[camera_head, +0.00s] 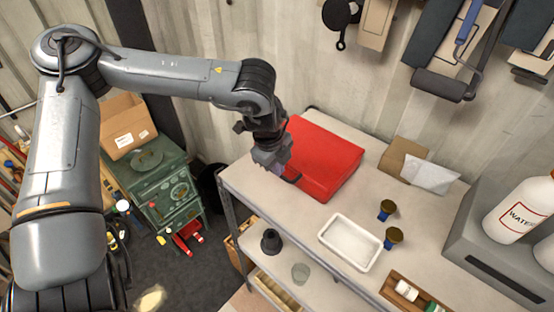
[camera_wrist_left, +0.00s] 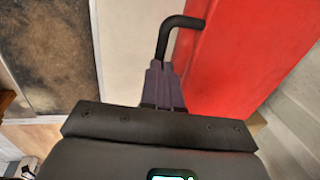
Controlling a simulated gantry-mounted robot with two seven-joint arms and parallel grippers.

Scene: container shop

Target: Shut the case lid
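The red case (camera_head: 325,155) lies on the bench near the wall. It looks like a closed box with a flat top, though I cannot make out the lid seam. Its black handle (camera_head: 292,178) sticks out at the front left side. My left gripper (camera_head: 272,160) is at that side of the case, by the handle. In the left wrist view the fingers (camera_wrist_left: 161,75) are close together at the handle (camera_wrist_left: 178,24), which runs in between their tips; the red case (camera_wrist_left: 245,50) is just to the right. The far end of the handle is hidden by the fingers. My right gripper is not in view.
A green cabinet (camera_head: 160,185) stands left of the bench. The wall is close behind.

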